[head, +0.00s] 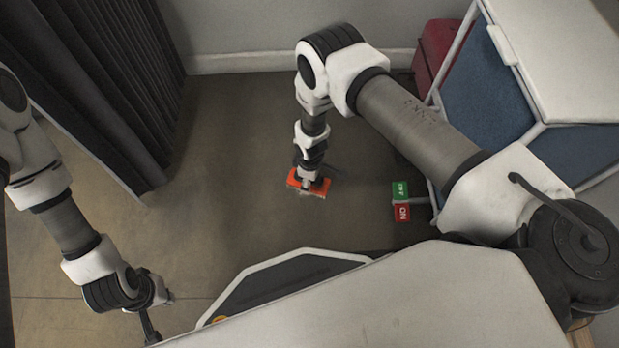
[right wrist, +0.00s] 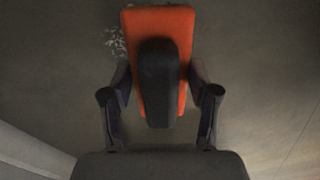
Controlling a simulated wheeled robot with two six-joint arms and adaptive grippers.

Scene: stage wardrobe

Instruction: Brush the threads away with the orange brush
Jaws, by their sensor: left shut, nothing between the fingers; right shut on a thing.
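The orange brush (head: 296,179) is low over the floor in the middle of the head view. In the right wrist view the brush (right wrist: 184,30) shows its orange block and dark handle. My right gripper (head: 309,181) is shut on the brush; its two fingers (right wrist: 160,102) are on either side of the dark handle. The pale threads (right wrist: 115,42) lie on the floor at the brush's left edge in the right wrist view. In the head view they show faintly beside the brush. My left gripper (head: 152,334) is shut and empty at the lower left, apart from the brush and threads.
Dark curtains (head: 75,95) hang at the left. A blue and white framed unit (head: 487,85) stands at the right, with a red case (head: 433,48) behind it. A green and red sign (head: 401,200) is right of the brush.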

